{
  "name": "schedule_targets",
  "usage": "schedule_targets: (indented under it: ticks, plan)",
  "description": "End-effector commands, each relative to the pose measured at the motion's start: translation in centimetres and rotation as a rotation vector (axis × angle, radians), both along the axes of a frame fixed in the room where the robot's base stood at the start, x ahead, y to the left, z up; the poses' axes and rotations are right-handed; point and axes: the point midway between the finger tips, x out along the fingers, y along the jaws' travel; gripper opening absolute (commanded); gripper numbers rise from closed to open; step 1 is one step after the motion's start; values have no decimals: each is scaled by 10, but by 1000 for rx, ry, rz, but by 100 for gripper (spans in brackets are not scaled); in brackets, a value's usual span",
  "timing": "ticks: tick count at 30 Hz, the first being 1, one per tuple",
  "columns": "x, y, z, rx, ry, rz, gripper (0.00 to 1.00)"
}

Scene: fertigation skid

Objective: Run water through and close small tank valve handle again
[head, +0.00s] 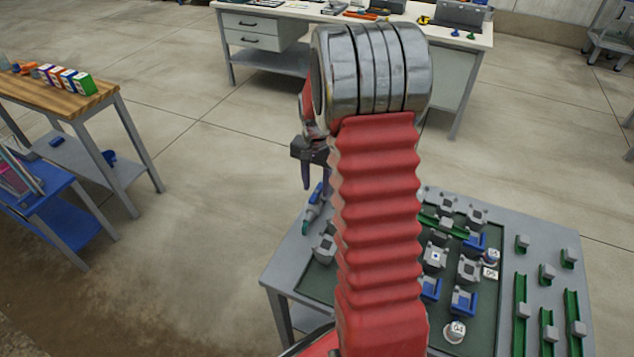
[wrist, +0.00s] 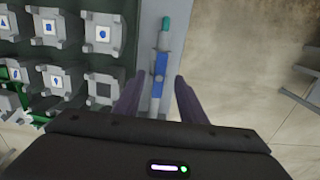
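No small tank valve, tank or water can be made out in either view. My gripper (head: 312,170) hangs over the left edge of a grey table (head: 283,258), partly hidden behind my arm in the head view. In the wrist view its two purple fingers (wrist: 158,80) are apart, with nothing clasped between them. A slim pen-like tool (wrist: 160,65), grey and blue with a teal tip, lies on the table edge and runs through the gap between the fingers in that view. It also shows below my gripper in the head view (head: 313,207). I cannot tell the height between them.
The table carries a dark green board (head: 318,286) with several grey and blue blocks. Green rails (head: 520,300) with grey blocks stand at its right. A wooden-topped bench (head: 35,95), a blue stand (head: 75,235) and a white workbench (head: 270,22) stand further off. Open floor lies left of the table.

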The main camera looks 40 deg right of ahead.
Motion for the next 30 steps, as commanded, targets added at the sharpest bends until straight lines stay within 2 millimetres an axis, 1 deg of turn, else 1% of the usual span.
schedule_targets:
  ticks: [19, 22, 29, 30]
  plan:
    - [-2, 0, -36, 1, 1, 0, 38]
    - [-2, 0, -39, 0, 0, 0, 38]
    - [-2, 0, -39, -1, -1, 0, 38]
    - [-2, 0, -39, 0, 0, 0, 35]
